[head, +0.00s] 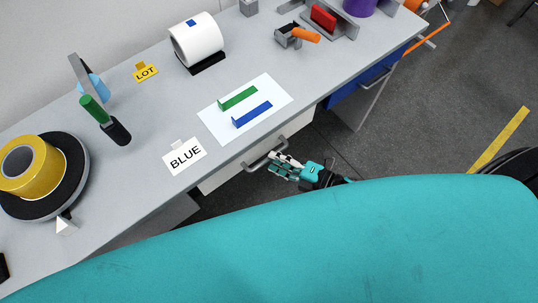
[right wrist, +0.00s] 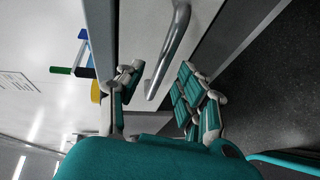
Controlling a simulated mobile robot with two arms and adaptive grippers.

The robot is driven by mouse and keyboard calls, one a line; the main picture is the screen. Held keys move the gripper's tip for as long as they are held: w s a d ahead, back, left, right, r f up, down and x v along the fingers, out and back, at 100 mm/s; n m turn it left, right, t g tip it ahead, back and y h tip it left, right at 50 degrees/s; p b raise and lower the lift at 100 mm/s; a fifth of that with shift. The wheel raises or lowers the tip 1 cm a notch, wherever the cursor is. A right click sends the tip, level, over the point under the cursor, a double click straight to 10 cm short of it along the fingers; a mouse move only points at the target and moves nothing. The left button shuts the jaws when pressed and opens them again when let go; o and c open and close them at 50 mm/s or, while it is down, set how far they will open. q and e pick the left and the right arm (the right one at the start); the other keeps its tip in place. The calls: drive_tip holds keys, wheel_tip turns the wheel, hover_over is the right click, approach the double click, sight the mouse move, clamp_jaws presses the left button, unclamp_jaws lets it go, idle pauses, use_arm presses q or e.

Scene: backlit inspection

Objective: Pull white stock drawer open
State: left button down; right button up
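The white stock drawer (head: 214,182) sits under the front edge of the grey table, its white front facing the aisle. Its grey bar handle (head: 256,166) sticks out from the front. I cannot tell whether either finger touches the bar. The drawer front (right wrist: 140,35) also shows there, behind the handle. My left gripper is not in view.
Above the drawer, a white sheet (head: 213,121) bears a green bar (head: 238,97) and a blue bar (head: 252,115), beside a BLUE card (head: 185,157). A blue drawer unit (head: 350,90) stands farther right under the table. The dark floor in front is open.

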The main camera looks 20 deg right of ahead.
drive_tip(key=shift+x, duration=1.6)
clamp_jaws()
